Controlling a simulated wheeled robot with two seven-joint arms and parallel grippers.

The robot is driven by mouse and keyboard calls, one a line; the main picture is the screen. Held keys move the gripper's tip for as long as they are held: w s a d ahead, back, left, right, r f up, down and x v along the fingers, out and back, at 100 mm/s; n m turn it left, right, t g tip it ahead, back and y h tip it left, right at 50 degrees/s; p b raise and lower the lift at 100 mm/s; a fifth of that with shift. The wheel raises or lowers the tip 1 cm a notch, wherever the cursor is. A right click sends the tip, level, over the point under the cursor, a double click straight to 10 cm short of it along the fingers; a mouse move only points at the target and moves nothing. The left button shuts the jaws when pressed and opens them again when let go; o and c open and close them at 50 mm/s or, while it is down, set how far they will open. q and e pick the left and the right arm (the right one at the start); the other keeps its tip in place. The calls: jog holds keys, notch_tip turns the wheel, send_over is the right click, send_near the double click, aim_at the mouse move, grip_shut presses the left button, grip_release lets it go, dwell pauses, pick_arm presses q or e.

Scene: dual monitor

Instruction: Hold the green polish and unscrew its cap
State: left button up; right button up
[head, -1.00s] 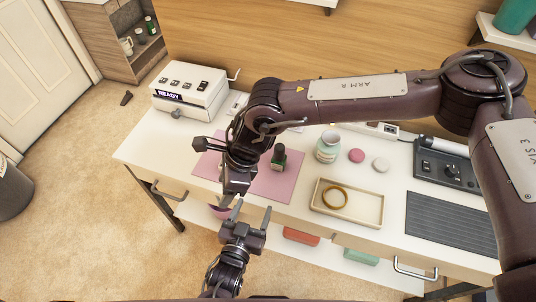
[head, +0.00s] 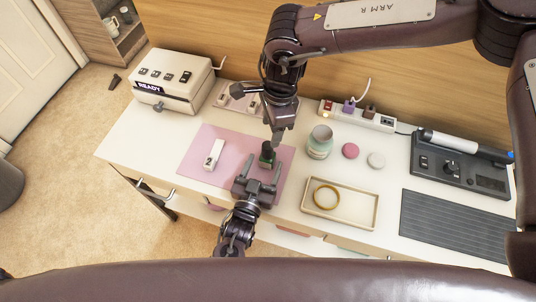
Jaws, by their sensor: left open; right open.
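The green polish (head: 267,159) is a small dark green bottle with a dark cap, upright on the pink mat (head: 196,170). My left gripper (head: 264,164) is open, its two fingers pointing at the bottle from the near side. The bottle appears at or just beyond the fingertips; I cannot tell whether they touch it. My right gripper (head: 277,138) is open and comes down from above, close over the cap. Its fingers overlap in view, and whether they touch the cap is unclear.
A white block (head: 214,153) lies on the mat to the left. A pale jar (head: 320,143), a pink disc (head: 350,151) and a tray (head: 307,198) with a gold ring stand to the right. A white READY box (head: 178,83) sits at the back left.

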pick_arm(q)
jog(key=shift+w+d, duration=0.15)
jog(key=shift+w, duration=0.25)
jog(key=shift+s+r, duration=0.1)
jog(key=shift+r, duration=0.05)
jog(key=c, duration=0.5)
grip_shut()
